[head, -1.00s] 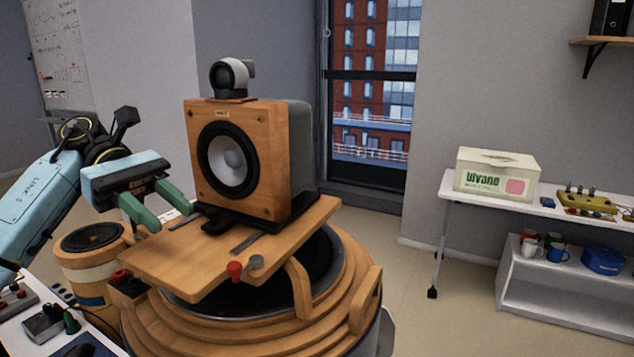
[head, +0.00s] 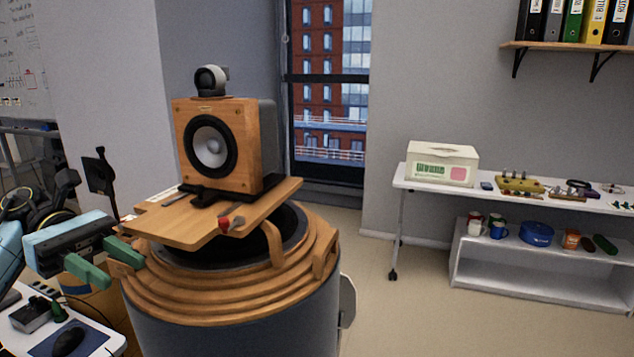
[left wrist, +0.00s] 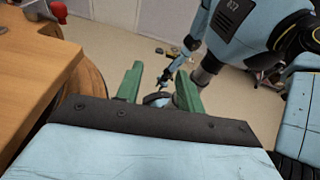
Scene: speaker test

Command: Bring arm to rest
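My left gripper (head: 122,273) is at the lower left of the head view, beside the round wooden-rimmed stand. Its two green fingers are spread apart with nothing held between them. The left wrist view shows the same open fingers (left wrist: 158,72) with floor beyond them. The wooden speaker (head: 212,145) stands upright on a wooden board (head: 180,228) on top of the stand, apart from the gripper. A small round silver-and-black unit (head: 211,80) sits on the speaker. My right gripper cannot be made out in either view.
The round stand (head: 240,318) is just right of the gripper. A white desk (head: 105,345) with a mouse (head: 68,341) is below left. A white table (head: 400,182) with a box (head: 442,164) stands at the right. Floor between stand and table is clear.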

